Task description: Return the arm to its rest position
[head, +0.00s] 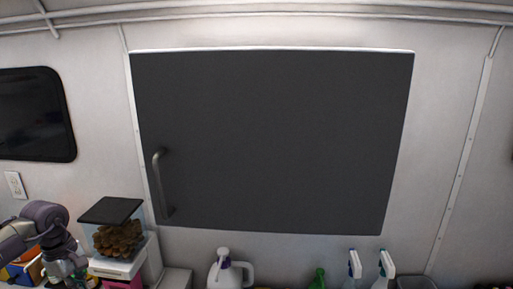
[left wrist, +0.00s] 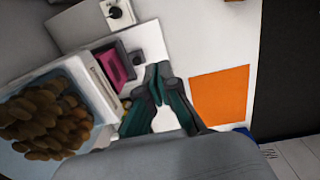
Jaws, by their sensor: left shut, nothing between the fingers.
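My left arm comes in at the lower left of the head view, with its gripper (head: 68,272) low at the bottom edge, left of the treat container. In the left wrist view the teal fingers of the left gripper (left wrist: 158,80) meet at their tips, shut with nothing between them. They are in front of a white surface, between a pink item and an orange panel. My right arm and gripper are in neither view.
A clear container of brown treats (head: 118,238) with a dark lid stands on a white base right of the arm. A dark grey wall cabinet (head: 275,140) with a handle (head: 161,185) is closed. A white jug (head: 228,272) and spray bottles (head: 354,268) stand below.

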